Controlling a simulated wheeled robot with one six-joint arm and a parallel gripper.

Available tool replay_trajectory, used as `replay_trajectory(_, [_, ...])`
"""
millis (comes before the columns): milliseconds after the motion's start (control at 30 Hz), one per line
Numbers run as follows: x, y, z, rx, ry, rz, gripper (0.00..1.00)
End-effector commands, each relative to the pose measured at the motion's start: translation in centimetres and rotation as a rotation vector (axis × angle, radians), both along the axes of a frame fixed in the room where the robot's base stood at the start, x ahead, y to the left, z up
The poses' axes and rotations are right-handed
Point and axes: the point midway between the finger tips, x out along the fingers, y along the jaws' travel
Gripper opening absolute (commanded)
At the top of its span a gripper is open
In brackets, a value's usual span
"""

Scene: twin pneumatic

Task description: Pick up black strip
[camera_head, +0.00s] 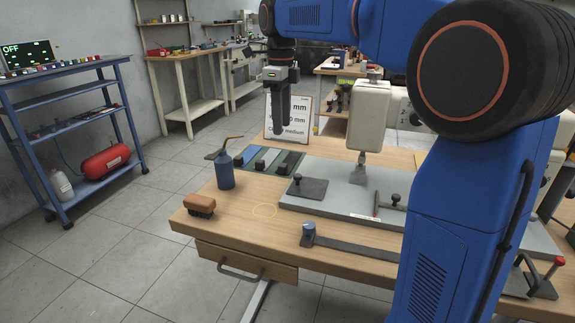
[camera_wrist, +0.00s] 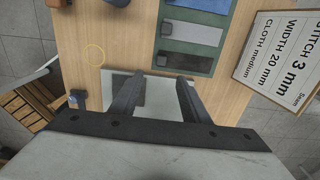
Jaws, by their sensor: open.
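My gripper (camera_head: 279,125) hangs above the worktable, pointing down, near the strip rack. In the wrist view its two dark fingers (camera_wrist: 160,82) are apart with nothing between them. A green rack (camera_head: 268,161) on the table holds several strips side by side, each with a small dark block at one end. In the wrist view the strips are blue (camera_wrist: 206,5), grey (camera_wrist: 192,34) and very dark (camera_wrist: 192,64); the dark one, nearest the fingers, looks like the black strip. I cannot tell its exact colour.
A blue bottle (camera_head: 225,170) with a bent spout and a brush (camera_head: 199,206) stand left of the rack. A sewing machine (camera_head: 369,118) is to the right on a grey plate (camera_head: 325,215). A sign (camera_head: 292,117) stands behind. A yellow ring (camera_head: 264,210) marks clear table.

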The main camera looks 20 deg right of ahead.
Motion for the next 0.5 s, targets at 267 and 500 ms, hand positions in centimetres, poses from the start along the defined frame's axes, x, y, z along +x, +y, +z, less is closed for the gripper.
replay_trajectory(267, [-0.1, 0.0, -5.0, 0.000, 0.003, 0.000, 0.42])
replay_trajectory(500, [0.0, 0.0, -7.9, 0.000, 0.001, 0.000, 0.42])
